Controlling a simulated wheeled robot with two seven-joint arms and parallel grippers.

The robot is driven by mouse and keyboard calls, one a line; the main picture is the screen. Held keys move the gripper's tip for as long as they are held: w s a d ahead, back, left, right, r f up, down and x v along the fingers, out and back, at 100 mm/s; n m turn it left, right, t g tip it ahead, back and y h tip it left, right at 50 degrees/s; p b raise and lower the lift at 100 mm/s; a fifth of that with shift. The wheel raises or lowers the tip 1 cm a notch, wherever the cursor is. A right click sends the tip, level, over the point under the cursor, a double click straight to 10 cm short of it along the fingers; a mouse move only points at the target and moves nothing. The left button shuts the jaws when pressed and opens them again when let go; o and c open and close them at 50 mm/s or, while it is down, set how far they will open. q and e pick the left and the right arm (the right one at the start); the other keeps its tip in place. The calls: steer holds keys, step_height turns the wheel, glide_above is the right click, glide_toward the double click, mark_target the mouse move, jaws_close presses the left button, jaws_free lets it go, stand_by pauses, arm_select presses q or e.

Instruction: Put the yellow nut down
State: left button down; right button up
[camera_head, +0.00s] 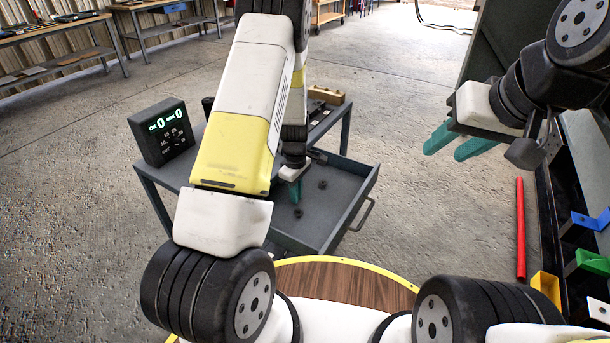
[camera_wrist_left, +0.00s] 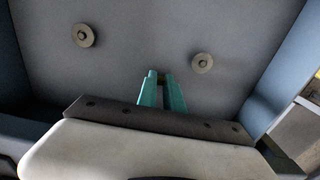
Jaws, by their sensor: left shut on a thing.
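My left gripper (camera_head: 291,190) points down into the open drawer (camera_head: 345,190) of the grey cart. In the left wrist view its teal fingers (camera_wrist_left: 162,82) are close together. A small yellowish bit, the yellow nut (camera_wrist_left: 161,77), shows between the fingertips; most of it is hidden. The fingers are over the drawer floor; I cannot tell whether the nut touches it. My right gripper (camera_head: 452,148) is open and empty, high at the right, away from the cart.
Two grey round parts lie apart in the drawer, one at the left (camera_wrist_left: 83,36) and one at the right (camera_wrist_left: 202,63) of the wrist view. A display box (camera_head: 163,132) stands on the cart top. A rack with coloured brackets (camera_head: 590,262) is at the right.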

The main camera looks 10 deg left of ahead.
arm_select(q)
steer(key=shift+f, duration=0.1)
steer(key=c, duration=1.5)
jaws_free()
steer(key=s+d+r+m+t+h, duration=0.1)
steer(key=s+r+m, duration=0.25)
steer(key=r, duration=1.15)
steer(key=s+d+r+m+t+h, duration=0.1)
steer(key=s+r+m+t, duration=0.3)
steer(key=r, duration=1.1)
steer(key=s+r+m, duration=0.2)
steer(key=s+r, duration=0.1)
steer(key=s, duration=0.2)
steer(key=s+r+m, duration=0.2)
steer(key=s+r, duration=0.1)
steer(key=s, duration=0.3)
steer(key=s+r+m+t, duration=0.1)
steer(key=s+r+m, duration=0.2)
steer(key=s, duration=0.2)
steer(key=shift+s, duration=0.4)
